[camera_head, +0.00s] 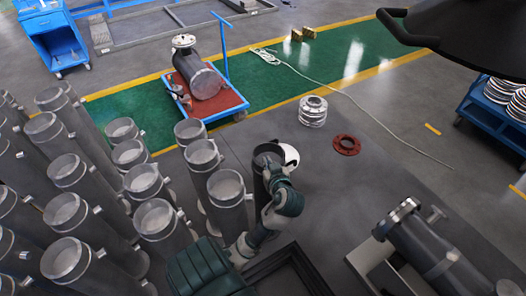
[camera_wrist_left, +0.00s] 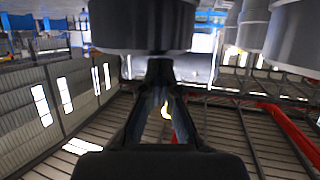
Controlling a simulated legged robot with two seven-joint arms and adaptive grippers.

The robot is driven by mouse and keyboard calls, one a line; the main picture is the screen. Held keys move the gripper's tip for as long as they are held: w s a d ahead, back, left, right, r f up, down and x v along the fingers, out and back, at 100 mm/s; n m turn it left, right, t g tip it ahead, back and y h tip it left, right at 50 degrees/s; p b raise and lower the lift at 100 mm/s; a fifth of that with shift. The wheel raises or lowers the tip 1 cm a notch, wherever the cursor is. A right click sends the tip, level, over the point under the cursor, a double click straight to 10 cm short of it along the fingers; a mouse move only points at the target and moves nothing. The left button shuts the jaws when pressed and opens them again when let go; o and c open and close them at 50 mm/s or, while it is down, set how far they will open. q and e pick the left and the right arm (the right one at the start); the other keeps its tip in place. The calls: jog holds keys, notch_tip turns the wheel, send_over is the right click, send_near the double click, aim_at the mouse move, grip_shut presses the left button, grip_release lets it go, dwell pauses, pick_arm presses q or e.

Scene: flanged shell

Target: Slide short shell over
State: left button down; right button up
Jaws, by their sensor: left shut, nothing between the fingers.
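A dark upright shell (camera_head: 260,188) with an open top stands on the grey floor near the middle of the head view. My left gripper (camera_head: 270,168) is at its rim, on the near right side, and partly hides it. Whether they touch, I cannot tell. In the left wrist view, my left gripper (camera_wrist_left: 161,70) has its fingers together and empty, with a dark cylindrical end (camera_wrist_left: 143,25) across the top of the picture. Several grey shells (camera_head: 156,218) stand upright at the left; which one is the short shell is unclear. My right gripper is not in view.
A flanged shell (camera_head: 425,250) lies at the lower right. A red-topped blue cart (camera_head: 228,98) carries another shell (camera_head: 203,80). White rings (camera_head: 313,110) and a red flange ring (camera_head: 346,145) lie on the floor.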

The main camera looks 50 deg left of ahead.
aim_at(263, 154)
pick_arm(q)
jog(key=a, duration=0.1)
jog(key=w+a, duration=0.1)
jog(key=a, duration=0.3)
jog(key=shift+w+a+r, duration=0.1)
jog(key=shift+w+a, duration=0.05)
jog(key=shift+w, duration=0.25)
jog(key=shift+w+a+r, duration=0.1)
jog(key=shift+w+a, duration=0.1)
jog(key=shift+a, duration=0.05)
jog(key=shift+d+f, duration=0.45)
jog(key=shift+f, duration=0.2)
jog(key=shift+a+f, duration=0.1)
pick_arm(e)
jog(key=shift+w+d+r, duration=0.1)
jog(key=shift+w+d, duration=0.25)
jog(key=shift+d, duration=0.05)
